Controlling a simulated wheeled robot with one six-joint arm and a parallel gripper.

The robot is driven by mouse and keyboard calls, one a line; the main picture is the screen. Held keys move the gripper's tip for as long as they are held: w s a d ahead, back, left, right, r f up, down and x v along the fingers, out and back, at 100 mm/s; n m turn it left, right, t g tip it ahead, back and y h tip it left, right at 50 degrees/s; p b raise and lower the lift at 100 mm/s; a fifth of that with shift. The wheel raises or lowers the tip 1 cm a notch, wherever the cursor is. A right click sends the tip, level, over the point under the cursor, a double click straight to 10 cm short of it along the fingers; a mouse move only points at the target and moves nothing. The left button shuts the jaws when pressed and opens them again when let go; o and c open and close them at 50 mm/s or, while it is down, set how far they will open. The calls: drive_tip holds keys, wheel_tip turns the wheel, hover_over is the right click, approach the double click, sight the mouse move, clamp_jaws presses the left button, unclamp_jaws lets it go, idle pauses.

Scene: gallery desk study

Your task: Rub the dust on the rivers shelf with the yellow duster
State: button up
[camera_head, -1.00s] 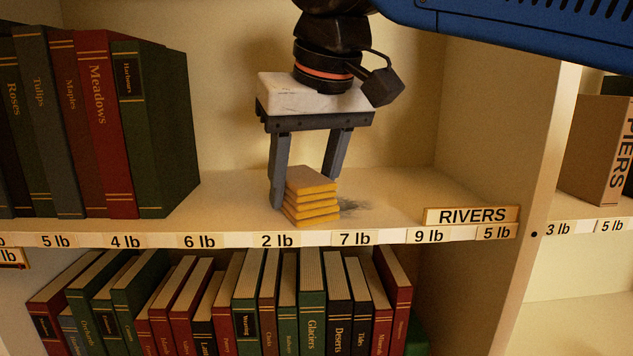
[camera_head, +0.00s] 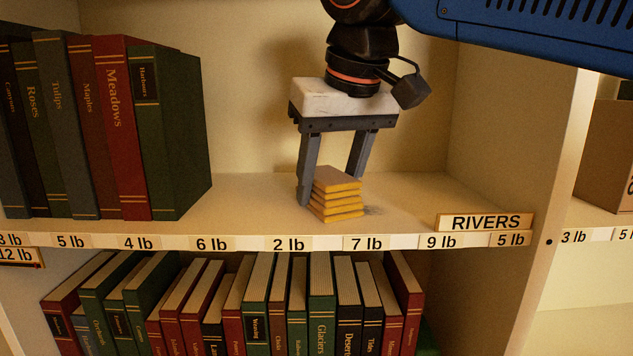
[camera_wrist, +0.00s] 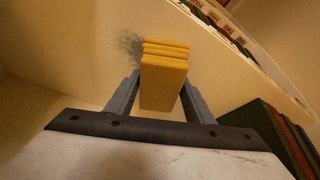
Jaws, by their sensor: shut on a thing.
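The yellow duster (camera_head: 337,196), a folded block with several layers, is between the two grey fingers of my gripper (camera_head: 330,188). My gripper is shut on it and points down. The duster is low at the rivers shelf (camera_head: 250,210), seemingly touching its surface. A small dark dust smudge (camera_head: 373,210) shows just right of the duster; part of it may be hidden behind the duster. In the wrist view the duster (camera_wrist: 163,75) is between the fingers, with the grey dust (camera_wrist: 130,45) beside its upper left. The RIVERS label (camera_head: 486,222) is on the shelf's front edge, at right.
Upright books (camera_head: 125,130) fill the shelf's left side. An upright divider (camera_head: 565,150) closes its right side, with a brown box (camera_head: 607,155) beyond. More books (camera_head: 250,305) stand on the shelf below. The shelf is free between the books and the duster.

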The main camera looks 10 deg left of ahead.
sight(372, 207)
drive_tip(key=shift+w+d, duration=0.35)
drive_tip(key=shift+d, duration=1.1)
drive_tip(key=shift+w+d, duration=0.3)
drive_tip(key=shift+d, duration=1.1)
drive_tip(key=shift+w+d, duration=0.35)
drive_tip(key=shift+d, duration=1.1)
drive_tip(key=shift+f, duration=0.1)
drive_tip(key=shift+a, duration=0.1)
drive_tip(key=shift+s+a, duration=0.15)
drive_tip(key=shift+a, duration=0.4)
drive_tip(key=shift+s+a, duration=0.15)
drive_tip(key=shift+a, duration=0.35)
drive_tip(key=shift+s+a+r, duration=0.1)
drive_tip(key=shift+s+a, duration=0.1)
drive_tip(key=shift+a, duration=0.65)
drive_tip(key=shift+s+a+r, duration=0.1)
drive_tip(key=shift+s+a, duration=0.1)
drive_tip(key=shift+a, duration=0.6)
drive_tip(key=shift+s+a, duration=0.2)
drive_tip(key=shift+a, duration=0.65)
drive_tip(key=shift+s+a+f, duration=0.1)
drive_tip(key=shift+s+a, duration=0.1)
drive_tip(key=shift+a, duration=0.7)
drive_tip(key=shift+s+a+f, duration=0.1)
drive_tip(key=shift+s+a, duration=0.1)
drive_tip(key=shift+a, duration=0.65)
drive_tip(key=shift+r, duration=3.05)
